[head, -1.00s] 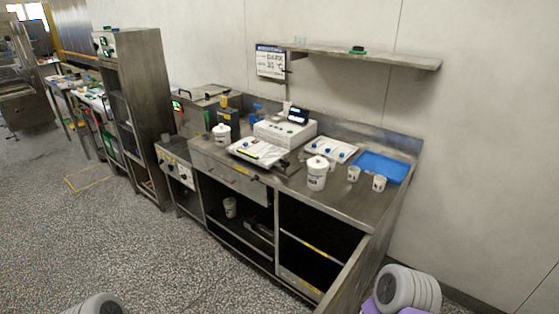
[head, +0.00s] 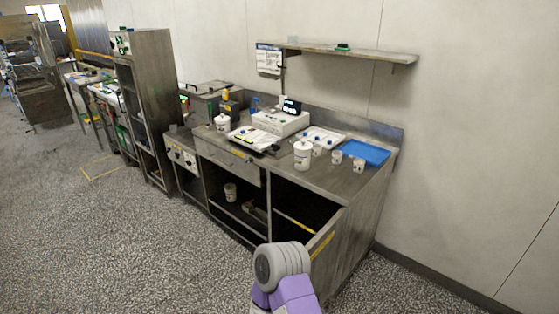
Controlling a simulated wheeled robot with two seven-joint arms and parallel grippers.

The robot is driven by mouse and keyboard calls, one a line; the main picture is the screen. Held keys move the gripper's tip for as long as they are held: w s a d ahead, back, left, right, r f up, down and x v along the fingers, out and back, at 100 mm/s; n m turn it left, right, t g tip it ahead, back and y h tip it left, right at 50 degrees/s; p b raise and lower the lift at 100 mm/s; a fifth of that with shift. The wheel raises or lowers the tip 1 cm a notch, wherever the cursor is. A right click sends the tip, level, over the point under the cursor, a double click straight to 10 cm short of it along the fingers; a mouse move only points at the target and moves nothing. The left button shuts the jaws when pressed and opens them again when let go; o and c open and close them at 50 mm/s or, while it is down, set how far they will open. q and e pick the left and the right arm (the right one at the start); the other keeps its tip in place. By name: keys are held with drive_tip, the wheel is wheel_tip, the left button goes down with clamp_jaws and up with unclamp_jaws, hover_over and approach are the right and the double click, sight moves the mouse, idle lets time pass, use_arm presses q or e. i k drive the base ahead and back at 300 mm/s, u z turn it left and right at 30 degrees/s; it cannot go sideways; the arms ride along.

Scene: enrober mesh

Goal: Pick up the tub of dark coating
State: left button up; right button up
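Several white tubs show, and their labels are too small to read, so I cannot tell which holds dark coating. A lidded white tub (head: 303,155) stands upright near the front edge of the steel bench (head: 334,182). A second lidded white tub (head: 222,123) stands further left on the bench. Neither gripper is in view. Only a grey and purple link of my own arm shows at the bottom, in front of the bench.
White scale-like machine (head: 279,123) stands mid-bench, with a white tray (head: 252,138) before it. Small cups (head: 358,166) and a blue tray (head: 364,152) are at the right end. A wall shelf (head: 370,55) hangs above. Speckled floor (head: 150,250) is clear at left.

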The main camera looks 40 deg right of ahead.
sight(302, 160)
drive_tip(key=u, duration=0.2)
drive_tip(key=i, duration=1.6)
drive_tip(key=z, duration=1)
drive_tip(key=i, duration=1.2)
drive_tip(key=z, duration=1.2)
